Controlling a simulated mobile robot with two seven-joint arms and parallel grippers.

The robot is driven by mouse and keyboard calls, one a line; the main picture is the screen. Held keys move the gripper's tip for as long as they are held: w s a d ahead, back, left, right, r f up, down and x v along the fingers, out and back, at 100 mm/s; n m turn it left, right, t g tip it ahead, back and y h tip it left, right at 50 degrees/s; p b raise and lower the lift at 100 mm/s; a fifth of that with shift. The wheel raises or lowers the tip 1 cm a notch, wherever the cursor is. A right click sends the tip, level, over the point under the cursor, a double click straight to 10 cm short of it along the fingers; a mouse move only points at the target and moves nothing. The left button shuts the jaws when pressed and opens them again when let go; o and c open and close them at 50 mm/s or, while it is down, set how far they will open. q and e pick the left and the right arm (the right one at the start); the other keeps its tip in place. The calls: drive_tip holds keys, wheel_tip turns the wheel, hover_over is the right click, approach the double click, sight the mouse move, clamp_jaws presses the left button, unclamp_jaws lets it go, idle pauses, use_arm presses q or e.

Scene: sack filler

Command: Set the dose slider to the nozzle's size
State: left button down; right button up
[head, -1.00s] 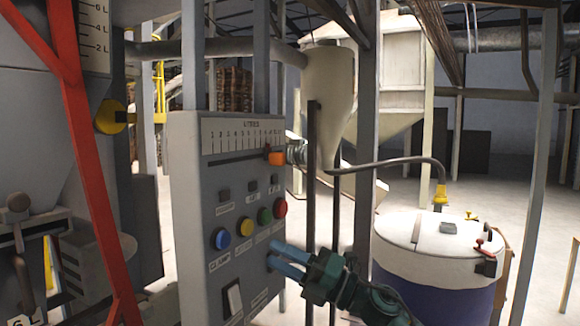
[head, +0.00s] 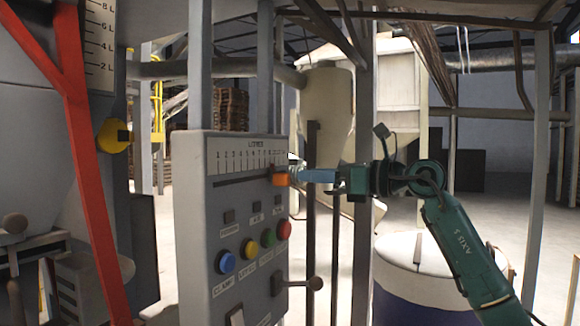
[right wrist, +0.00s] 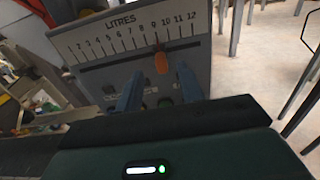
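The dose slider is an orange knob (head: 281,177) in a slot under the LITRES scale (head: 250,156) on the grey control panel (head: 192,215). In the right wrist view the slider (right wrist: 161,63) stands near the 9 mark of the 1-to-12 scale (right wrist: 130,40). My right gripper (head: 303,175) reaches in from the right at the slider's height. In the right wrist view its blue fingers (right wrist: 160,85) are spread apart, with the slider between and just beyond their tips. My left gripper is not in view. I cannot make out the nozzle or its size marking.
A steel upright (head: 364,150) and a white-lidded drum (head: 415,262) are to the right.

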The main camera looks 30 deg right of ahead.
sight(289, 174)
drive_tip(key=p+x, duration=0.1)
drive_tip(key=x, duration=0.5)
drive_tip(key=shift+c, duration=0.2)
clamp_jaws()
idle(0.4)
